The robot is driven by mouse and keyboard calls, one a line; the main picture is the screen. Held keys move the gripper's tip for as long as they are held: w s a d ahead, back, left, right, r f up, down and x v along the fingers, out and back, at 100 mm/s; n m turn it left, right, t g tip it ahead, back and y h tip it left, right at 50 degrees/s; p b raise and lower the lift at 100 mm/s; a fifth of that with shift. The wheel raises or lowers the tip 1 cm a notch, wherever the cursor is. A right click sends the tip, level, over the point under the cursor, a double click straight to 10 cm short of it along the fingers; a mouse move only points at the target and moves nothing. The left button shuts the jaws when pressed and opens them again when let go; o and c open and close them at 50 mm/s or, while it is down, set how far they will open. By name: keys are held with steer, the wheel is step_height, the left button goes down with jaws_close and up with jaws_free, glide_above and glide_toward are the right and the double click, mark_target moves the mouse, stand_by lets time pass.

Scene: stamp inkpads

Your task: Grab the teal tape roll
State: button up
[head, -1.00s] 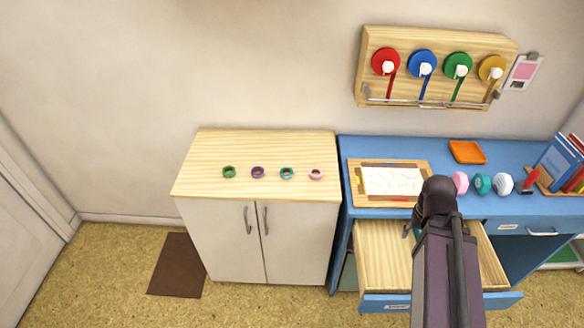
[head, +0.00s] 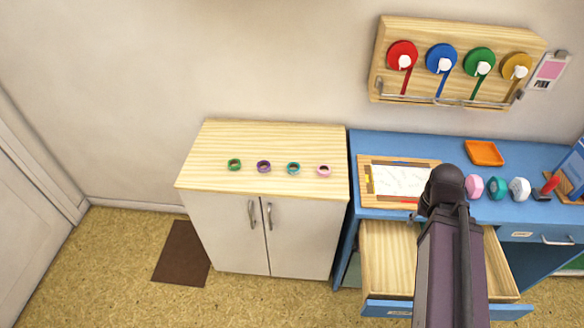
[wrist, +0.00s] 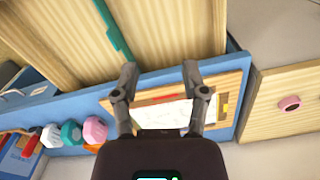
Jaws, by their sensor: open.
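The teal tape roll (head: 293,168) is a small ring on the wooden top of the white cabinet, third from the left in a row of rolls, in the head view. Beside it are a pink roll (head: 323,171) on its right, and a purple roll (head: 263,166) and a green roll (head: 234,165) on its left. In the wrist view my gripper (wrist: 159,71) is open and empty over the desk's front edge and open drawer, to the right of the cabinet and apart from the teal roll. The wrist view shows only the pink roll (wrist: 290,103). My arm hides the fingers in the head view.
The blue desk (head: 365,145) stands right of the cabinet (head: 235,235), with a framed sheet (head: 400,180), several stamps and an orange tray (head: 484,152). Its drawer (head: 385,265) is open and holds a long teal object (wrist: 113,32). Floor before the cabinet is mostly clear.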

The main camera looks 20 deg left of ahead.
steer(key=o, duration=0.5)
steer(key=shift+a, duration=0.15)
steer(key=shift+o, duration=0.5)
steer(key=shift+w+a+f+n+b, duration=0.25)
steer(key=shift+a+n+b, duration=0.05)
steer(key=shift+a+n, duration=0.1)
steer(key=w+a+f+n+t+h+b, duration=0.3)
steer(key=w+a+n+b, duration=0.1)
steer(key=a+n, duration=0.45)
steer(key=w+a+f+n+t+h+b, duration=0.2)
steer(key=w+a+n+b, duration=0.25)
steer(key=a+n, duration=0.45)
steer(key=s+a+n+t+b, duration=0.2)
steer(key=a+n, duration=0.5)
steer(key=a, duration=0.6)
steer(key=s+a+n+t+y+b, duration=0.1)
steer(key=s+a+n+t+b, duration=0.2)
steer(key=a, duration=1.1)
steer(key=r+n+t+b, duration=0.1)
steer(key=n+t+b, duration=0.1)
steer(key=n+t, duration=0.1)
steer(key=shift+s+a+n, duration=0.3)
steer(key=shift+n, duration=0.45)
steer(key=shift+f, duration=0.1)
